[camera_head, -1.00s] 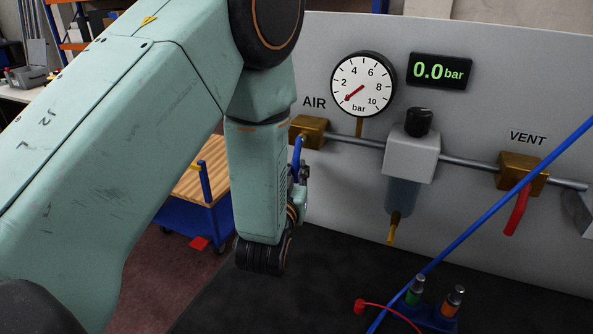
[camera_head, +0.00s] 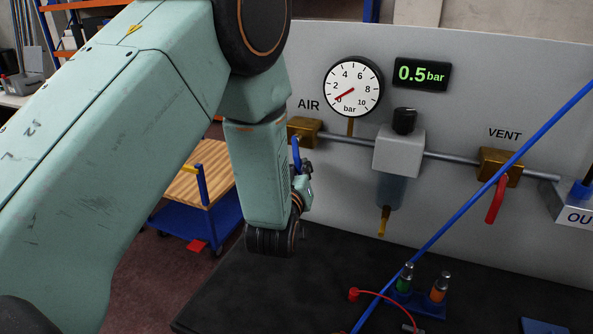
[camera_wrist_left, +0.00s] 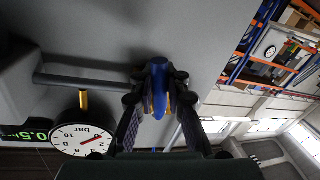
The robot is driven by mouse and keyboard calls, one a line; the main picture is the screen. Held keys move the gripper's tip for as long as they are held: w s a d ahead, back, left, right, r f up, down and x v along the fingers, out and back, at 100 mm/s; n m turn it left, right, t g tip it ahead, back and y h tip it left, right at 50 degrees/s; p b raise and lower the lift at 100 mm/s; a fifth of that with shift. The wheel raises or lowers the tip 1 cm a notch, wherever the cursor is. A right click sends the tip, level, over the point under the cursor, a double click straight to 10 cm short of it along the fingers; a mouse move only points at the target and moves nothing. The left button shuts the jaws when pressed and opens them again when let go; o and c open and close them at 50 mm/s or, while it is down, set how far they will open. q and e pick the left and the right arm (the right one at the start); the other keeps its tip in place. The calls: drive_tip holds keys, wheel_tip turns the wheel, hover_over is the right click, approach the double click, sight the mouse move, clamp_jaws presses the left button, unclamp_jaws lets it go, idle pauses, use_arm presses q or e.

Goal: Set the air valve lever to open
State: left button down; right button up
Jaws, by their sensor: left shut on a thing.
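The air valve (camera_head: 305,130) is a brass block under the AIR label on the grey panel. Its blue lever (camera_head: 296,152) hangs down from it, partly hidden by my left arm. My left gripper (camera_head: 303,172) is shut on the lever, mostly hidden behind my own wrist. In the left wrist view the blue lever (camera_wrist_left: 159,85) sits between the two dark fingers. The round gauge (camera_head: 353,87) has its red needle just above zero. The digital display (camera_head: 422,74) reads 0.5 bar. My right gripper is not in view.
A grey regulator (camera_head: 399,152) sits on the pipe right of the valve. A red vent lever (camera_head: 495,200) hangs at the right. A blue hose (camera_head: 460,231) crosses in front of the panel. The dark table (camera_head: 270,290) is mostly clear at the left.

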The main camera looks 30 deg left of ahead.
use_arm(q)
drive_tip(key=shift+s+d+f+n, duration=0.15)
drive_tip(key=shift+s+d+n, duration=0.15)
drive_tip(key=shift+n, duration=0.2)
drive_tip(key=shift+d+n+p, duration=0.25)
drive_tip(key=shift+n+p, duration=0.1)
drive_tip(key=shift+n, duration=0.15)
drive_tip(key=d+r+n+g+h+p, duration=0.1)
drive_tip(key=d+r+n+h+p, duration=0.2)
drive_tip(key=n, duration=0.7)
drive_tip(key=shift+w+r+p, duration=0.3)
drive_tip(key=shift+r, duration=0.8)
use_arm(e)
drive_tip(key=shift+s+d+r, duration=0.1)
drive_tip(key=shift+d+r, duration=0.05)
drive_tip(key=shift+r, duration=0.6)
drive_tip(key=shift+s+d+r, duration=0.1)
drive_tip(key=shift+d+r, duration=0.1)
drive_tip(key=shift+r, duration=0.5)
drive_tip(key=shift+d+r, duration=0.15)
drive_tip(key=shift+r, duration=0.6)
use_arm(q)
drive_tip(key=shift+n, duration=0.3)
